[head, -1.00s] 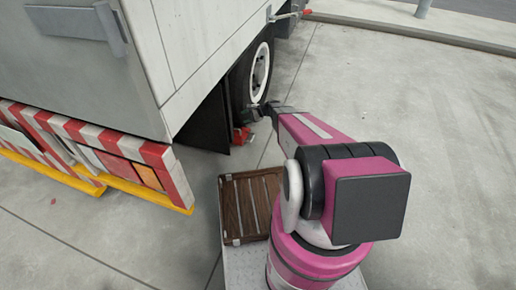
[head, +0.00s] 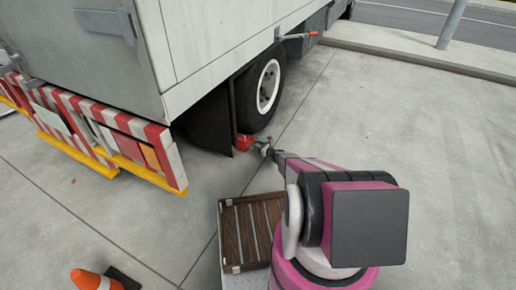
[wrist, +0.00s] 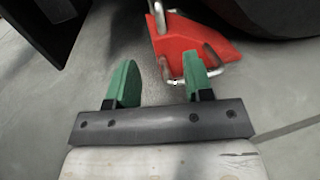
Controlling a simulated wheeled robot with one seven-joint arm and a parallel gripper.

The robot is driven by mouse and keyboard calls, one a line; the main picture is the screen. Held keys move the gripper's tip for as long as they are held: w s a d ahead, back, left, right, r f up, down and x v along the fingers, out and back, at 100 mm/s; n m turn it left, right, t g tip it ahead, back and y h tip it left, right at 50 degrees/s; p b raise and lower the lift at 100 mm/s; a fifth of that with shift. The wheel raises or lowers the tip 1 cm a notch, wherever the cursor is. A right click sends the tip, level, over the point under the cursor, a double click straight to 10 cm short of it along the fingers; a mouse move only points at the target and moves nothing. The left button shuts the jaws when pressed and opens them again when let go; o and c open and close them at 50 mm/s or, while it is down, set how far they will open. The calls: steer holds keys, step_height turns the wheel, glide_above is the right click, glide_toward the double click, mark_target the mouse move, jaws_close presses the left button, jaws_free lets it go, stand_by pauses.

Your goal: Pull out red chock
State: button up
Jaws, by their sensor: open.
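The left finger is left of the chock, over bare ground. In the head view my gripper (head: 265,147) is small, beside the chock.
The truck body (head: 215,50) and its striped rear bumper (head: 105,140) stand at the left. The mud flap (head: 205,120) hangs beside the chock. A wooden crate (head: 231,233) is on my base. Concrete at the right is clear.

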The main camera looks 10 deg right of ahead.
steer(key=shift+a, duration=0.1)
steer(key=x, duration=1)
steer(key=shift+w+a, duration=0.15)
steer(key=shift+w, duration=0.15)
jaws_close()
